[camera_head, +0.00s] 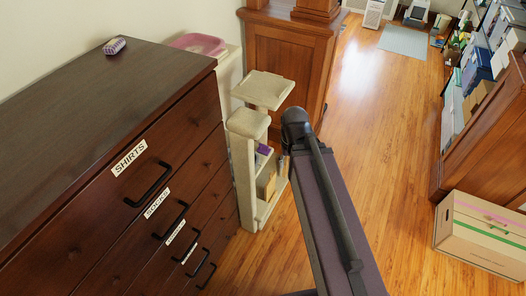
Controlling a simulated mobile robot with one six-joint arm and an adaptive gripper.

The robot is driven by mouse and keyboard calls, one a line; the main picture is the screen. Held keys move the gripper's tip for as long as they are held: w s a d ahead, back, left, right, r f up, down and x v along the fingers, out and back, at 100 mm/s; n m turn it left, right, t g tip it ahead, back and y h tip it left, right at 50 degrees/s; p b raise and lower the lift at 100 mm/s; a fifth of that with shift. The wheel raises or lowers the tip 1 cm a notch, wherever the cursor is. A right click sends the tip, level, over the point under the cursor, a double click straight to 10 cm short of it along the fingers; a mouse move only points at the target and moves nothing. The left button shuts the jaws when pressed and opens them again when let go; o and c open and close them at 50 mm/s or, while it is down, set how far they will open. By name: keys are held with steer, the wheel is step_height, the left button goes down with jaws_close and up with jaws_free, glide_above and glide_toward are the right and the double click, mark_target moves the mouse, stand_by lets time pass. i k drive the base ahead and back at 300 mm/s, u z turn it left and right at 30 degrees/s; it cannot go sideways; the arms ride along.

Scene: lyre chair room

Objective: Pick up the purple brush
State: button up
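A small purple and whitish object (114,46) lies on the far part of the dark dresser top, near the wall. It looks like the purple brush, but it is too small to tell for certain. Part of my dark arm rises from the bottom of the picture, to the right of the dresser and well apart from this object. My gripper does not show in this view.
The dark dresser (75,110) with labelled drawers and protruding handles fills the left. Behind it are a pink tray (199,43) and a beige cat tree (262,90). A wooden cabinet (290,55) stands beyond. A cardboard box (482,235) is at right. The wooden floor (385,130) between is clear.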

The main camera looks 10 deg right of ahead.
mark_target(264, 150)
steer(key=z, duration=0.05)
steer(key=i, duration=1)
steer(key=u, duration=0.05)
